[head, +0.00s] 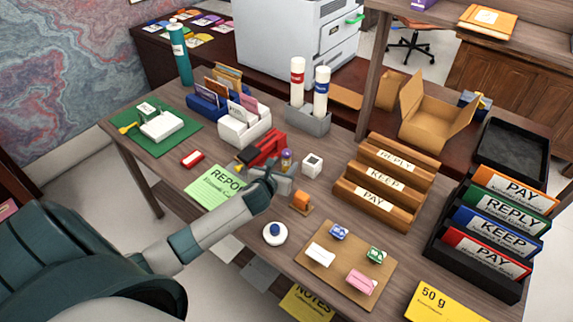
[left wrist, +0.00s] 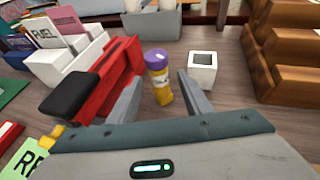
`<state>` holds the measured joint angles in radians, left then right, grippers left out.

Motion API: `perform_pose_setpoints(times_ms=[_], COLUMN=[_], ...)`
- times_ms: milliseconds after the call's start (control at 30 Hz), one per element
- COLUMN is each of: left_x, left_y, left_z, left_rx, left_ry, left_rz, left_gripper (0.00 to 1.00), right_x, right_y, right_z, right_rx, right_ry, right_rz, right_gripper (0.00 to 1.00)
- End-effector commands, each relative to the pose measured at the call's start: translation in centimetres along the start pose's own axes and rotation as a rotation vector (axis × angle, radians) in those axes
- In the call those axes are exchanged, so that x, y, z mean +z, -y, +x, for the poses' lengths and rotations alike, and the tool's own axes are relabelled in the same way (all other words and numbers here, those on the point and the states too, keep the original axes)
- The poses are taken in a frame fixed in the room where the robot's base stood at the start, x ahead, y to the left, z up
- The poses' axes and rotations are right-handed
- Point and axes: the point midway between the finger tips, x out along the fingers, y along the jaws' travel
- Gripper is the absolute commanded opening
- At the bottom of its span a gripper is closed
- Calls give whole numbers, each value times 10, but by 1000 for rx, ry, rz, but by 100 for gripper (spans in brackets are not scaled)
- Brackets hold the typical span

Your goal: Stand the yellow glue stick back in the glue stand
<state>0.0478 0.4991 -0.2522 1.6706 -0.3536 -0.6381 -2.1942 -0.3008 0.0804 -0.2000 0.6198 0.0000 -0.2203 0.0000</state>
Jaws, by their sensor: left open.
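A yellow glue stick with a purple cap (left wrist: 159,80) stands upright on the desk, beside the red stapler-like tool. In the head view only the upper part of the glue stick (head: 287,158) shows above my gripper. My left gripper (head: 277,176) is open. In the left wrist view its fingers (left wrist: 161,95) lie on either side of the glue stick, with gaps showing on both sides. A grey holder (head: 307,122), which looks like the glue stand, holds two white tubes with red and blue bands farther back. Its front also shows in the left wrist view (left wrist: 152,25).
The red tool (head: 266,148) is close left of the gripper, and a white cube (head: 312,165) is close right. A white card holder (head: 245,129) and a wooden sorter (head: 387,181) flank the way to the grey holder. Some bare desk lies before it.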

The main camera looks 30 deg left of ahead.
Motion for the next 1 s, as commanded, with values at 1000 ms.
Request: perform_pose_setpoints(times_ms=[1000], left_x=[-1], left_y=[0], left_z=[32], left_rx=[0], left_ry=[-1], left_rz=[0], left_gripper=[7], right_x=[-2], right_y=[0], right_z=[-7], right_rx=[0], right_ry=[-2], right_rz=[0], right_gripper=[44])
